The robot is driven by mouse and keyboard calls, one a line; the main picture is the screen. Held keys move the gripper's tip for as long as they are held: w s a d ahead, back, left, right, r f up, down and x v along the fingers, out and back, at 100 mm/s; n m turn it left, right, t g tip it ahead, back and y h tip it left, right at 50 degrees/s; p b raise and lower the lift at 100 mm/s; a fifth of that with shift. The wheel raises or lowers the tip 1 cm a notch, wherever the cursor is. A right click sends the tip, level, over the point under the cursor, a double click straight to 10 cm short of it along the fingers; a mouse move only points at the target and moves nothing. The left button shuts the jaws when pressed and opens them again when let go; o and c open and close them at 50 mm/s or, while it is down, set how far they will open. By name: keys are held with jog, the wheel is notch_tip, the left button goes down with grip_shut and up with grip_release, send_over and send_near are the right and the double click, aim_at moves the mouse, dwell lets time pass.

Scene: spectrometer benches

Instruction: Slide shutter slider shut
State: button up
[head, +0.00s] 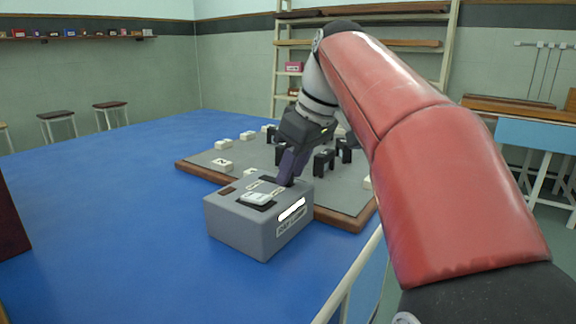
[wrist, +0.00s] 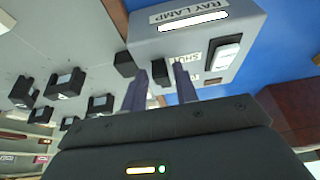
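The grey ray lamp box (head: 235,228) sits on the blue bench, with a white rocker switch (head: 257,198) on its top. It also shows in the wrist view (wrist: 150,43), with a "SHUT" label (wrist: 190,60). My gripper (head: 288,178) points down at the far end of the box top. In the wrist view its two purple fingers (wrist: 161,82) stand on either side of a small dark knob (wrist: 160,70), apparently the shutter slider. Narrow gaps show between knob and fingers, so the gripper looks open around it. The slider is hidden in the head view.
A grey board with a wooden rim (head: 345,220) lies behind the box, carrying several black holders (head: 323,162) and white blocks (head: 222,165). A dark block (wrist: 124,64) is just left of the fingers in the wrist view. The bench's left side (head: 110,200) is mostly clear.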

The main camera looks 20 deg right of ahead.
jog(key=shift+o, duration=0.9)
jog(key=shift+w, duration=0.1)
jog(key=p+v, duration=0.2)
jog(key=v, duration=0.5)
jog(key=shift+r, duration=0.35)
jog(key=shift+d, duration=0.1)
